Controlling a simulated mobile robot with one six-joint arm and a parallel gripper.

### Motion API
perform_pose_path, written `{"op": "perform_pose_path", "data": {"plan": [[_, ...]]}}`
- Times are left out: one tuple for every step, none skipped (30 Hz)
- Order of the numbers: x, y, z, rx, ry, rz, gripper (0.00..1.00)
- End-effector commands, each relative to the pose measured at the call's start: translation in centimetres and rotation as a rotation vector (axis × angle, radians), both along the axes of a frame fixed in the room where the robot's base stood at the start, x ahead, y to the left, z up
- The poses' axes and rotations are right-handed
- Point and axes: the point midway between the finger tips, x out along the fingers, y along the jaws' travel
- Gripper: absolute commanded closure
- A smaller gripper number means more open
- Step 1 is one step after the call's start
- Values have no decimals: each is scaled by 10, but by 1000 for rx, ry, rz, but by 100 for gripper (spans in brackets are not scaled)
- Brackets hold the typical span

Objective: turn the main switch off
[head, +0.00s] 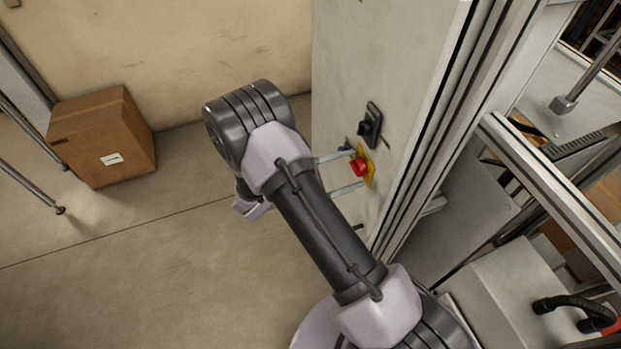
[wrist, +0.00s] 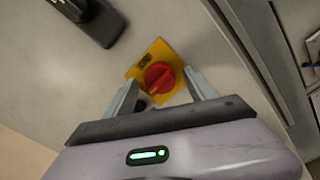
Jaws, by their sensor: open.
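The main switch is a red rotary knob (head: 359,167) on a yellow plate (head: 368,162), fixed to the side panel of a pale cabinet. In the wrist view the red knob (wrist: 158,77) shows a raised grip bar set at a slant, and the yellow plate (wrist: 142,68) is behind it. My gripper (head: 352,170) is open, with one finger on each side of the knob. In the wrist view my gripper (wrist: 160,88) has its fingertips apart near the knob's edges. I cannot tell whether they touch it.
A black handle (head: 371,124) sticks out of the cabinet panel (head: 385,50) just above the switch. A cardboard box (head: 102,137) stands on the floor at the left by the wall. Metal framing (head: 555,185) is at the right. The floor (head: 150,270) at lower left is clear.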

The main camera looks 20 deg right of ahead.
Motion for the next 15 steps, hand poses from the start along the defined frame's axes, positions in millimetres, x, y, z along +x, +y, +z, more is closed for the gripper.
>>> {"op": "perform_pose_path", "data": {"plan": [[0, 7, -1, 1, -2, 3, 35], [0, 12, -1, 0, -3, 4, 35], [0, 22, -1, 0, -4, 5, 35], [0, 30, -1, 0, -2, 5, 35], [0, 39, -2, 1, -3, 6, 35], [-1, 52, -2, 1, -4, 6, 35], [-1, 62, -2, 2, -4, 7, 35], [-1, 73, -2, 1, -4, 6, 35], [-2, 87, -2, 2, -3, 7, 35], [-2, 96, -2, 1, -5, 6, 35], [-3, 106, -2, 1, -3, 6, 35], [-4, 118, -2, 2, -2, 5, 35], [-4, 127, -2, 1, -3, 4, 35], [-4, 134, -2, 1, -3, 4, 35], [-5, 143, -1, 2, -2, 3, 35]]}}
